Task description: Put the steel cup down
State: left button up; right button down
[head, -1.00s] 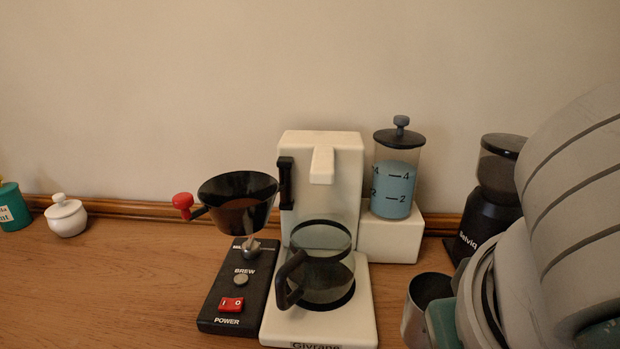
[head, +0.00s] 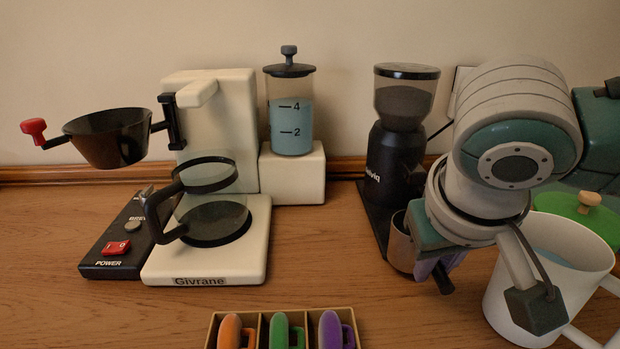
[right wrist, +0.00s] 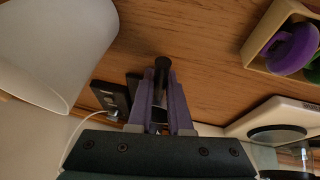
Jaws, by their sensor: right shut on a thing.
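The steel cup (head: 399,246) shows in the head view just in front of the coffee grinder (head: 398,165), at its dark base. It looks upright, and its right side is hidden behind my right gripper (head: 440,275). I cannot tell whether its bottom touches the base. My right gripper is shut on the cup, seemingly by a dark handle that pokes out past the purple fingers. In the right wrist view the fingers (right wrist: 160,108) close around this dark handle (right wrist: 162,72), and the cup's body is mostly hidden. My left gripper is not in view.
A large white pitcher (head: 520,290) stands close right of my gripper, with a green lid (head: 570,209) behind it. The coffee maker (head: 225,225) is at left. A divided wooden tray (head: 250,318) with coloured pieces is at the front. Bare table lies between coffee maker and grinder.

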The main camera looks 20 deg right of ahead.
jog(key=w+d, duration=0.1)
jog(key=w, duration=0.1)
jog(key=w+d, duration=0.1)
jog(key=w, duration=0.1)
jog(key=w+d, duration=0.1)
jog(key=d, duration=0.1)
jog(key=shift+w+d+b, duration=0.1)
jog(key=shift+w+b, duration=0.25)
jog(key=shift+w, duration=0.05)
jog(key=shift+s+f, duration=0.1)
jog(key=shift+f, duration=0.2)
jog(key=shift+f, duration=0.1)
jog(key=c, duration=0.8)
grip_release()
jog(key=shift+c, duration=0.2)
